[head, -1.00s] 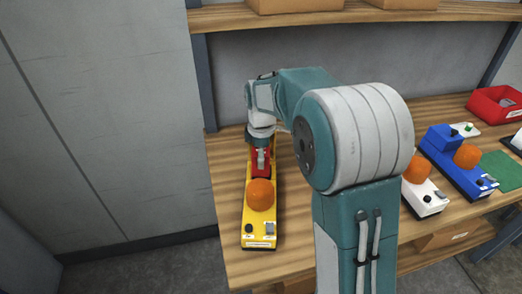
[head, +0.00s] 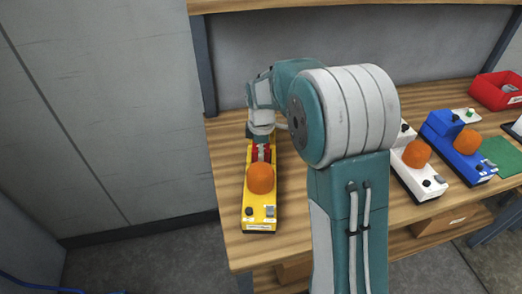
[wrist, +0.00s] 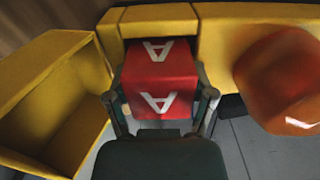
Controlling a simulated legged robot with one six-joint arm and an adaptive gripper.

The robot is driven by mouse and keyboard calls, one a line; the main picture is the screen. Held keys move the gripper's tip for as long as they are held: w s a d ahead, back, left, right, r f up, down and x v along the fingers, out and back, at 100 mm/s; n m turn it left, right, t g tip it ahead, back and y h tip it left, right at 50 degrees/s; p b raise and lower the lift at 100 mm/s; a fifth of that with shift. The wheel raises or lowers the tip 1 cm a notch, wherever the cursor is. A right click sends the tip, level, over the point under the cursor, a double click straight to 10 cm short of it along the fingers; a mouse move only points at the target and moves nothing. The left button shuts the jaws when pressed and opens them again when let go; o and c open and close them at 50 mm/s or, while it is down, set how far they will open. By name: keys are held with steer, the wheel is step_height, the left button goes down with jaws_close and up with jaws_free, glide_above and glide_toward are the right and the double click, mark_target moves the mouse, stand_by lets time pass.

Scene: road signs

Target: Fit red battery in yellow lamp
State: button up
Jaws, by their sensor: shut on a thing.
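The yellow lamp (head: 262,212) lies lengthwise near the left end of the table, with an orange dome (head: 260,179) on it. The dome is at the right in the wrist view (wrist: 280,80). My gripper (head: 262,148) is over the lamp's far part, beyond the dome. It is shut on the red battery (wrist: 160,80), a red block with white A marks, one finger on each side. The battery lies against the yellow body; how deep it sits is hidden. A yellow open-topped hollow (wrist: 55,95) shows at the left of the wrist view, empty.
A white lamp (head: 418,170) and a blue lamp (head: 458,150), both with orange domes, stand to the right of my arm. A red bin (head: 497,91) and a green mat (head: 502,155) are farther right. A shelf (head: 330,18) runs above the table's back.

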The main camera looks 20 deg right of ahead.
steer(key=o, duration=1.3)
steer(key=shift+c, duration=0.2)
steer(key=shift+f, duration=0.1)
step_height(320, 180, up, 11)
steer(key=shift+r, duration=0.5)
